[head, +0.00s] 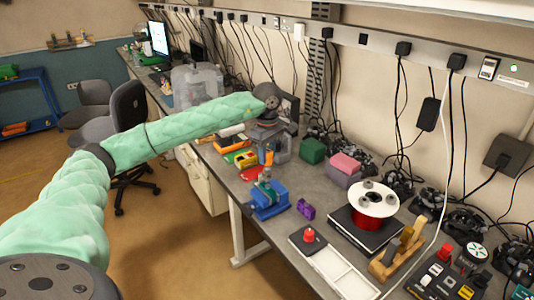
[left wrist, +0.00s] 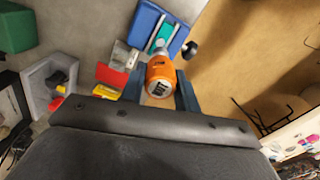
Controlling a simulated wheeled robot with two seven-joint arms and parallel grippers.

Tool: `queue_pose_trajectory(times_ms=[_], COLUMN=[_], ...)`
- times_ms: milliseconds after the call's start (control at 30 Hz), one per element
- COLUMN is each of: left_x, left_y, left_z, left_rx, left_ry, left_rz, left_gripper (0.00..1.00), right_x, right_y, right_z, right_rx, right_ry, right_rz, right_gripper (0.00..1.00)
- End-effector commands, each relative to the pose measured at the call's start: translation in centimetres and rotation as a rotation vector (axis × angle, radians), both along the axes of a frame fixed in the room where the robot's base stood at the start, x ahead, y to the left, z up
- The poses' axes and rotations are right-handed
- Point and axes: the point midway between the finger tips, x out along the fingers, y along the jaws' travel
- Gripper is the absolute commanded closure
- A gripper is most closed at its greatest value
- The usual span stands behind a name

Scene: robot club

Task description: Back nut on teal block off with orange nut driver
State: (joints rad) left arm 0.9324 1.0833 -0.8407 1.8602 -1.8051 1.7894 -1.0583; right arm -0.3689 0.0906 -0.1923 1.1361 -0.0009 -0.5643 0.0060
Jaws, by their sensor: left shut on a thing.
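The orange nut driver (left wrist: 160,72) is between the two fingers of my left gripper (left wrist: 160,82), which is shut on its handle. In the head view the driver's orange handle (head: 268,158) shows small below my left wrist, above the blue vise. The blue vise (head: 270,205) stands on the bench and holds the teal block (head: 265,186). In the left wrist view the driver's tip points at the teal block (left wrist: 165,33) in the blue vise (left wrist: 145,22). The nut is hidden, and I cannot tell whether the driver touches it. My right gripper is not in view.
Small yellow (head: 246,158) and red bins lie left of the vise. A purple piece (head: 305,209) lies right of it. A green box (head: 312,150), a pink-topped box (head: 343,168) and a red spool with white flanges (head: 365,200) stand further right. Cables hang behind.

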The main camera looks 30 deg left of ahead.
Motion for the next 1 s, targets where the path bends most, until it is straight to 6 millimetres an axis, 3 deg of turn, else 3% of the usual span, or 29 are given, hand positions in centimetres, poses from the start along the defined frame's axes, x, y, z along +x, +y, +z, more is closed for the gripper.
queue_pose_trajectory(times_ms=[600, 1000], left_x=[-0.1, 0.0], left_y=[0.0, 0.0], left_z=[-4.1, -5.0], left_rx=[0.0, 0.0], left_ry=[0.001, 0.0], left_rz=[0.001, 0.001], left_gripper=[0.89, 0.89], right_x=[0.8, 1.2], right_y=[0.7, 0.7], right_z=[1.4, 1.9], right_rx=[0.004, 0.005], right_ry=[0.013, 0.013], right_rz=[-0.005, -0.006], right_gripper=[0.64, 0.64])
